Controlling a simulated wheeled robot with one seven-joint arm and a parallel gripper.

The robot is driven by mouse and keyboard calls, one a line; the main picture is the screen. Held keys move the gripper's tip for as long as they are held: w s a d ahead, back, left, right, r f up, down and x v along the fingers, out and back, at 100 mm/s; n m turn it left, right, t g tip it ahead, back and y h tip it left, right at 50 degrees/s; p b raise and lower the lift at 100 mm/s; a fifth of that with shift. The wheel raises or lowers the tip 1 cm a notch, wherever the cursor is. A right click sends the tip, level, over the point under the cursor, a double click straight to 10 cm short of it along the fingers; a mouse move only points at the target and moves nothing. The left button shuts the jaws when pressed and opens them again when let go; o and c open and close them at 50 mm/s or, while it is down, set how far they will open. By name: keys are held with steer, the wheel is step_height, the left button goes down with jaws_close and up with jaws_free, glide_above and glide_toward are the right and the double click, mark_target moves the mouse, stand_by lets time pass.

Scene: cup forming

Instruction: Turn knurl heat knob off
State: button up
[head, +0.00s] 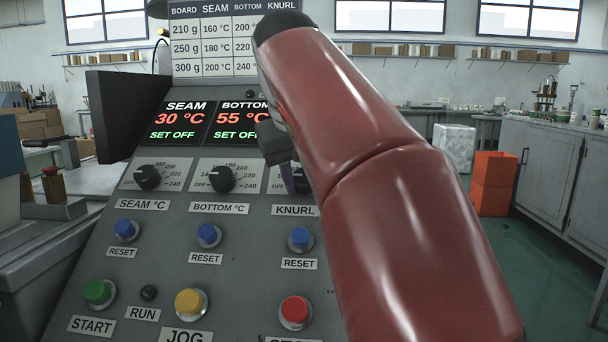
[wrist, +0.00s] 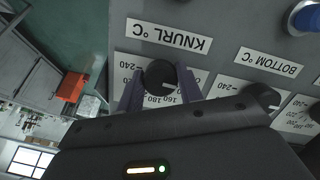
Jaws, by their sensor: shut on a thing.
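The black knurl heat knob (wrist: 160,74) sits on the panel above the KNURL °C label (head: 296,211) in the head view. My gripper (wrist: 159,72) is shut on it, with one finger at each side, in the upside-down wrist view. The knurl display is hidden behind my arm. The seam display (head: 181,120) reads 30 °C, SET OFF. The bottom display (head: 235,122) reads 55 °C, SET OFF.
The bottom knob (head: 222,179) and the seam knob (head: 148,177) are to the left. A blue reset button (head: 300,239) is below the knurl label, and a red button (head: 295,310) is lower. An orange bin (head: 493,184) stands on the floor at right.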

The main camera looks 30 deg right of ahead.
stand_by(0.3)
steer(key=o, duration=1)
steer(key=shift+r, duration=0.1)
steer(key=v, duration=0.7)
steer(key=shift+r, duration=0.25)
steer(key=shift+s+a, duration=0.1)
steer(key=shift+a, duration=0.05)
